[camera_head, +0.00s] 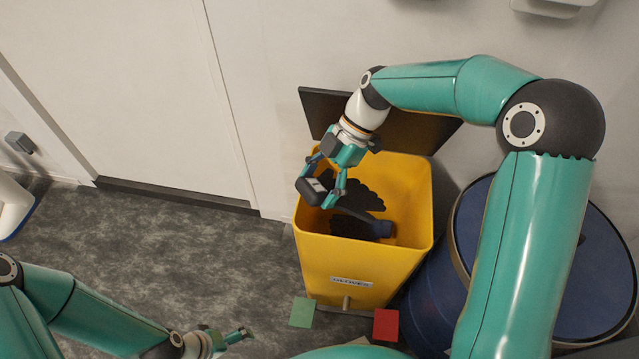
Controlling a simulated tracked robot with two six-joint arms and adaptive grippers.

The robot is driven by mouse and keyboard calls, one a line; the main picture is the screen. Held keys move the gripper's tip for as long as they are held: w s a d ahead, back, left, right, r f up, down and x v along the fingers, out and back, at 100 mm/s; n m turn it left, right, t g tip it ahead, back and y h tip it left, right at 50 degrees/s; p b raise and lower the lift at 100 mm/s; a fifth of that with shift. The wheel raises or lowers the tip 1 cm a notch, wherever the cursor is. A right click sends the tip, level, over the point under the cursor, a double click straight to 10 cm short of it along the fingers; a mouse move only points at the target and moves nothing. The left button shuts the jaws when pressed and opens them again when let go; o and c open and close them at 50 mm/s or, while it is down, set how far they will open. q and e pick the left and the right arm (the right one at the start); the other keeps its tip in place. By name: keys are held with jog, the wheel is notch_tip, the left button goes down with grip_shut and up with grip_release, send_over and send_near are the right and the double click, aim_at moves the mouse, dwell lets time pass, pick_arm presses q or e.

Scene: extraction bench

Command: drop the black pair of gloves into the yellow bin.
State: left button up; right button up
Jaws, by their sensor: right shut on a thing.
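The yellow bin (362,268) stands on the floor against the wall, with a label on its front that seems to read "GLOVES". Its dark lid (412,130) is up behind the opening. My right gripper (328,190) is over the left part of the bin's opening, pointing down. It is shut on the black gloves (312,191), a dark bundle with a small white patch. Dark shapes lie behind and below the bundle inside the bin; I cannot tell which belong to it. My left gripper (243,334) is low at the bottom, away from the bin; its opening is unclear.
A blue drum (432,300) stands close to the bin's right side, partly behind my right arm. A green square (303,312) and a red square (386,325) are in front of the bin. The grey floor (170,240) to the left is clear.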

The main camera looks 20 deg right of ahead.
notch_tip(320, 180, down, 11)
jog(key=b, duration=0.8)
jog(key=shift+r, duration=0.2)
jog(key=shift+s+f+b, duration=0.1)
jog(key=shift+f+b, duration=0.35)
jog(key=shift+b, duration=0.2)
jog(key=c, duration=0.5)
jog(key=shift+f, duration=0.2)
jog(key=shift+c, duration=0.3)
jog(key=o, duration=1.7)
jog(key=shift+o, duration=0.4)
jog(key=shift+r, duration=0.1)
jog(key=shift+r, duration=0.15)
